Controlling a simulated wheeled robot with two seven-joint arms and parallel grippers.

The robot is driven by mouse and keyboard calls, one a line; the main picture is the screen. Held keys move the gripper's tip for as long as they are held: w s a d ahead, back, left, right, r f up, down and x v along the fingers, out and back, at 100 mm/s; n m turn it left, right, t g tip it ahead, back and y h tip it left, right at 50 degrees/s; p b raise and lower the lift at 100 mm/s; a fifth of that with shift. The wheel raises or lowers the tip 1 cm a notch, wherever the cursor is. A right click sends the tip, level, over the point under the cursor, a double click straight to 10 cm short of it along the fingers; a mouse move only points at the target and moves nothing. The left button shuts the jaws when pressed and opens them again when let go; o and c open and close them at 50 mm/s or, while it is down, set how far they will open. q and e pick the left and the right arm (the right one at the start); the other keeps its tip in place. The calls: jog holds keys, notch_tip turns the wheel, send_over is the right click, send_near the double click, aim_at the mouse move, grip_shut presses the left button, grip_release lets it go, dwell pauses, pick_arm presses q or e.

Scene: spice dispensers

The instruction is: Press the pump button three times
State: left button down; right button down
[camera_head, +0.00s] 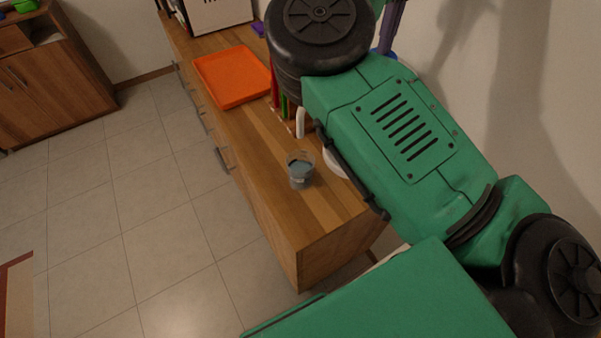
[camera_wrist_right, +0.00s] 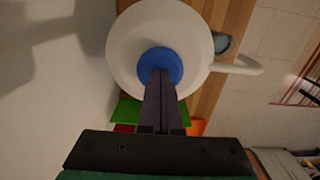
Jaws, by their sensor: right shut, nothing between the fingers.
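The pump dispenser is a white round body (camera_wrist_right: 125,45) with a blue button (camera_wrist_right: 178,62) on its top, seen from above in the right wrist view. Its white spout (camera_wrist_right: 240,67) points right. In the head view my right arm hides most of it; the spout (camera_head: 300,122) shows. My right gripper (camera_wrist_right: 160,78) is shut and empty, with its dark purple fingertips over the blue button. I cannot tell whether they touch or press it. In the head view its fingers (camera_head: 390,28) show behind the arm. My left gripper is not in view.
A clear cup with grey contents (camera_head: 300,170) stands on the wooden counter (camera_head: 278,190) near the spout. An orange tray (camera_head: 232,77) lies farther back. Red and green items stand beside my arm. A wall is close on the right; the tiled floor on the left is clear.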

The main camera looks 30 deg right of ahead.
jog(key=shift+r, duration=0.1)
jog(key=shift+r+p, duration=1.6)
jog(key=shift+r, duration=0.2)
notch_tip(320, 180, up, 6)
jog(key=p, duration=0.5)
